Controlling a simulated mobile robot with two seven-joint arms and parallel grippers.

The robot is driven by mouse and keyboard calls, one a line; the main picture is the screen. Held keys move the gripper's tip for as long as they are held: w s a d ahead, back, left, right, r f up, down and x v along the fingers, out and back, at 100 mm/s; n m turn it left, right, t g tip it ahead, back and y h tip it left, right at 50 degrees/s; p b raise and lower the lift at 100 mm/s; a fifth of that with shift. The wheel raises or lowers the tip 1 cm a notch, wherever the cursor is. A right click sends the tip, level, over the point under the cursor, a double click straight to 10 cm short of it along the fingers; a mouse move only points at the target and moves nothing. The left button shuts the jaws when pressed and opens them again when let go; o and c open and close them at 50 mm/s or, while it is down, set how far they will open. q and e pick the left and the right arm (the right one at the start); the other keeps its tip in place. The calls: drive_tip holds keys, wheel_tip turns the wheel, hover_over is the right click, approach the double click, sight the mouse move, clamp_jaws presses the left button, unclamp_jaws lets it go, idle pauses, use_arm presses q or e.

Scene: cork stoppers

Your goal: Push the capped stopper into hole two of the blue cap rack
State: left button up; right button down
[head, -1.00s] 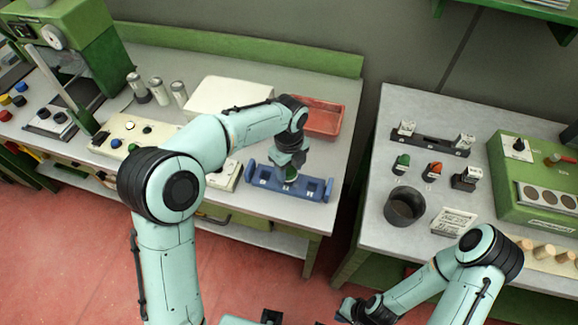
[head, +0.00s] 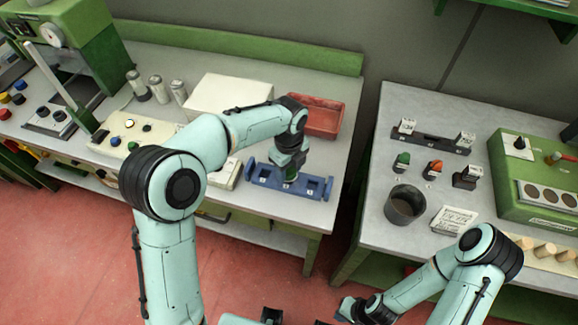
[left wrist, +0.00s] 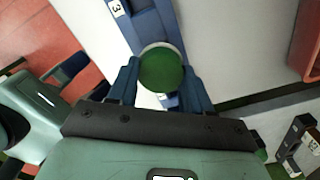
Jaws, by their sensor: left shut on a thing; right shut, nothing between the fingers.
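The blue cap rack (head: 257,178) lies near the front edge of the left bench, with white number labels along its front. My left gripper (head: 290,172) points down over the middle of the rack, shut on the capped stopper. The stopper's green cap (left wrist: 161,70) shows between the two fingers in the left wrist view, with the blue rack (left wrist: 146,27) and its label 3 beyond it. The stopper's lower part is hidden, so I cannot tell how deep it sits in the middle hole. My right gripper (head: 347,310) is shut and empty, low in the head view, away from both benches.
A red tray (head: 320,118) and a white box (head: 228,98) stand behind the rack. On the right bench are a dark cup (head: 404,206), green and orange capped pieces, and a black rack (head: 430,142). A gap separates the benches.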

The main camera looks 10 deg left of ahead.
sight(289, 170)
use_arm(q)
drive_tip(key=shift+f, duration=0.7)
use_arm(e)
drive_tip(key=shift+s+f, duration=0.2)
drive_tip(key=shift+f, duration=0.1)
idle(0.4)
use_arm(q)
drive_tip(key=o, duration=1.2)
drive_tip(key=shift+c, duration=0.2)
wheel_tip(289, 170, up, 14)
drive_tip(key=p, duration=0.1)
drive_tip(key=shift+f+p, duration=0.25)
drive_tip(key=shift+p, duration=0.1)
use_arm(e)
drive_tip(key=w+r, duration=0.2)
drive_tip(key=shift+r, duration=0.4)
